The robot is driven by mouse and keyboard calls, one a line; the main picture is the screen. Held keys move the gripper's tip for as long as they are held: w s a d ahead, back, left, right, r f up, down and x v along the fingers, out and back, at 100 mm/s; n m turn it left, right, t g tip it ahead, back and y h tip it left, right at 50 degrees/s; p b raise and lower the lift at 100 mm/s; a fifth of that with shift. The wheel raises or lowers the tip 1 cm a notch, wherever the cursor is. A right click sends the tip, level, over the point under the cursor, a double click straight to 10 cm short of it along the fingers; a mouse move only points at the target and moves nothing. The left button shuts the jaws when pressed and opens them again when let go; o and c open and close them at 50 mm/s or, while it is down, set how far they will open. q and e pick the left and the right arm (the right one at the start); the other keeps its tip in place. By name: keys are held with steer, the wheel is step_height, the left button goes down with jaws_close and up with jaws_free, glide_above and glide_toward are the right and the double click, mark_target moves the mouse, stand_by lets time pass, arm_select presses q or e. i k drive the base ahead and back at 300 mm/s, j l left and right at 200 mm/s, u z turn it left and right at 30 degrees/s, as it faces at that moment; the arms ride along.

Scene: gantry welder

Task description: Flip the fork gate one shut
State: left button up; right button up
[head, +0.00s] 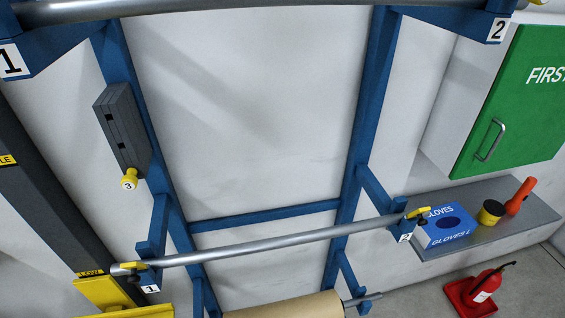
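A blue fork (147,273) with a white label "1" holds the left part of a grey metal bar (270,242). A small yellow gate (133,265) is at this fork, by the bar's left end; I cannot tell whether it is open or shut. A matching blue fork labelled "2" (404,230) carries the bar's right part, with a yellow gate (418,213) there. Larger labels "1" (12,60) and "2" (497,30) mark upper blue brackets at the top corners, under another bar (200,6). Neither of my grippers shows in the head view.
A dark post (50,190) with a yellow bracket (105,292) stands close at the left of fork one. A brown roll (290,306) lies below the bar. A shelf (455,225) with a glove box (443,226) is right.

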mark_target(133, 266)
steer(key=k+j+u, duration=0.1)
steer(key=u, duration=0.95)
